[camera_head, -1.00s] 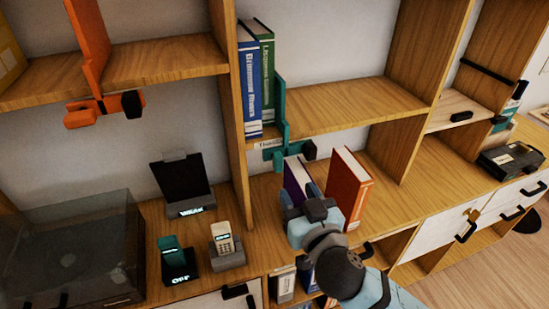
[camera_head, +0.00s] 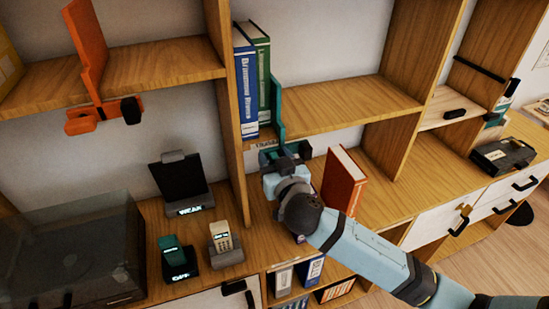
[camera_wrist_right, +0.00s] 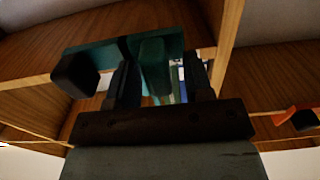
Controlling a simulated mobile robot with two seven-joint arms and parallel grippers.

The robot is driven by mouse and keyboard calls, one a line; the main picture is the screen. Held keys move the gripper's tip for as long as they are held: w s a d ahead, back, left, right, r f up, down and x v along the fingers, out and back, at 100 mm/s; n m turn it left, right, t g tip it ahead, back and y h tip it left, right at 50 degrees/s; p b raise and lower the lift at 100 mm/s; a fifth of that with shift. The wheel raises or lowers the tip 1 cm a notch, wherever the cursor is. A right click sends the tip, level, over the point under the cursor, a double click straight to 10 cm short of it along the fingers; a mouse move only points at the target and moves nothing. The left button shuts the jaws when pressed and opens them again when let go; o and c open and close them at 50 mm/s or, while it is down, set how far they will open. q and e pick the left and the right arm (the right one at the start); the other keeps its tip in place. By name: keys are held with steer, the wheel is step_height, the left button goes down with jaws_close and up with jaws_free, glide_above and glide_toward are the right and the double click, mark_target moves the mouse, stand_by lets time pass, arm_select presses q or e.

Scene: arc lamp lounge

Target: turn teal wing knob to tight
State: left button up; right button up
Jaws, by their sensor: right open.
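A teal bookend clamp (camera_head: 278,108) stands against the books, its lower part under the middle shelf. A black end piece (camera_wrist_right: 75,74) sits at the left of its teal bar in the right wrist view. The teal wing knob (camera_wrist_right: 156,66) shows there as an upright teal piece between my fingers. My right gripper (camera_wrist_right: 160,68) is open, with one finger on each side of that piece; I cannot tell whether they touch it. In the head view my right gripper (camera_head: 284,160) is just below the clamp and hides much of its underside. My left gripper is not in view.
An orange clamp (camera_head: 88,55) hangs on the left shelf. Blue (camera_head: 246,85) and green books stand beside the teal clamp. A red book (camera_head: 343,180) stands on the lower counter right of my gripper. Phones, a dark stand and a turntable are at left.

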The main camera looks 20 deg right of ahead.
jaws_close()
